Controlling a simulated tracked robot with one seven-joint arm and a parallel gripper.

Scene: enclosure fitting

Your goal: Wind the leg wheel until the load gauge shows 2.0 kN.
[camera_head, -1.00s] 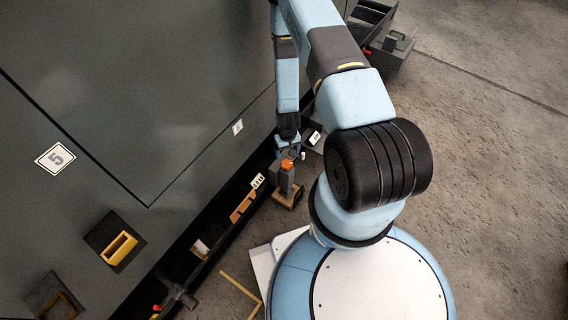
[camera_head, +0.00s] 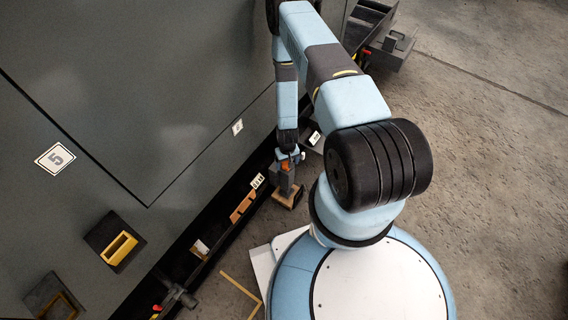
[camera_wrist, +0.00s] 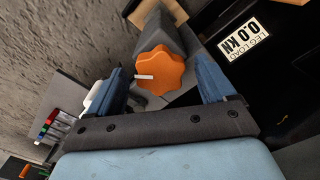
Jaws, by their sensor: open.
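The leg wheel is an orange lobed knob (camera_wrist: 158,72) with a white pointer mark, on a dark grey leg (camera_wrist: 163,33). In the head view the wheel (camera_head: 286,168) shows as a small orange patch, partly hidden by my gripper (camera_head: 288,154). In the wrist view my gripper (camera_wrist: 165,90) is open, with one blue finger on each side of the wheel. I cannot tell whether either finger touches it. The load gauge (camera_wrist: 250,38) is a white label reading "LEG LOAD 0.0 kN". The leg stands on a brown foot block (camera_head: 288,197).
A dark enclosure wall with a "5" plate (camera_head: 55,158) fills the left. Yellow-edged recesses (camera_head: 119,248) sit low on it. A grey box (camera_head: 390,50) stands at the upper right. Open concrete floor (camera_head: 490,150) lies to the right.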

